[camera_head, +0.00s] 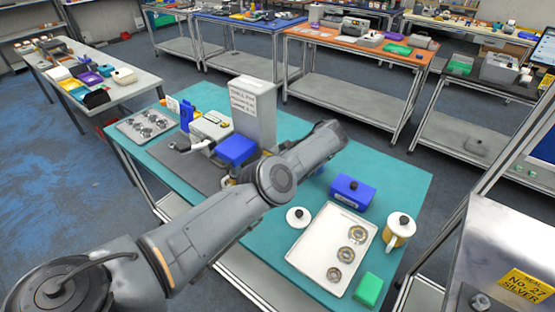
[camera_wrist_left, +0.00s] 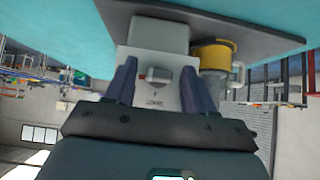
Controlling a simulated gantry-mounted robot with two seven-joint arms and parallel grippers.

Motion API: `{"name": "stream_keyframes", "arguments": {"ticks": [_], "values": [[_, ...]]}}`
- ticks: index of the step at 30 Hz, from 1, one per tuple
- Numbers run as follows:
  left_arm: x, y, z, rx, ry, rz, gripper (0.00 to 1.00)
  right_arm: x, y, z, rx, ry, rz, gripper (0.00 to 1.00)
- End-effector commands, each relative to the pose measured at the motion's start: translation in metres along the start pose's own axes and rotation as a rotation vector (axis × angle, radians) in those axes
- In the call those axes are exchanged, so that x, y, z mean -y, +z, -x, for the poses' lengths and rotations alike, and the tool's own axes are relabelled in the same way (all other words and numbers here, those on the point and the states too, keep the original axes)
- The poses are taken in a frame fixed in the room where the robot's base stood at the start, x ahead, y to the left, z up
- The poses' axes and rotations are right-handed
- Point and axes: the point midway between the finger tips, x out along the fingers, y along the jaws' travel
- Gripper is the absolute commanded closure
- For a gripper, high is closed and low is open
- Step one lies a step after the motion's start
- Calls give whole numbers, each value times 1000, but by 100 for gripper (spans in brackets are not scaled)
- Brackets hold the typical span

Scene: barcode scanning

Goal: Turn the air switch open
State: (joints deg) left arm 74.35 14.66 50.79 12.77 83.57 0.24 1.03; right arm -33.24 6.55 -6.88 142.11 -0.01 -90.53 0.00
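The air switch appears in the left wrist view as a pale grey box (camera_wrist_left: 160,38) with a small knob (camera_wrist_left: 157,76) on its face and a printed label below it. The knob has a reddish part. My left gripper (camera_wrist_left: 159,68) is open, its two dark fingers apart on either side of the knob. I cannot tell whether the fingers touch the box. In the head view my left arm crosses the teal table, and I cannot make out its gripper or the switch. My right gripper is in neither view.
In the left wrist view, a yellow cylindrical part (camera_wrist_left: 215,55) with a metal handle is beside the switch. On the teal table (camera_head: 400,180) are a tall grey box (camera_head: 262,110), a blue box (camera_head: 237,150), a dark blue box (camera_head: 350,192) and a white tray (camera_head: 315,245).

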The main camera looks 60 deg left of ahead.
Motion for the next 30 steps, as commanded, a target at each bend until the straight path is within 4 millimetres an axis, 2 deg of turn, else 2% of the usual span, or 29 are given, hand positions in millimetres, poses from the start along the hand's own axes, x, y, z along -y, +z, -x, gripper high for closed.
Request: {"name": "stream_keyframes", "arguments": {"ticks": [8, 13, 17, 23, 30], "values": [[0, -1, 2, -1, 0, 1, 46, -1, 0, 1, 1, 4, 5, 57], [-1, -2, 12, 2, 2, 2, 46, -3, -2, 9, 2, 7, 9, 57], [0, -4, 28, 3, 2, 2, 46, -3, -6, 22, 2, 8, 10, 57], [0, -3, 64, 4, 1, 2, 46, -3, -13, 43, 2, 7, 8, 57], [-1, 0, 95, 1, 2, 2, 46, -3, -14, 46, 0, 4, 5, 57]]}}
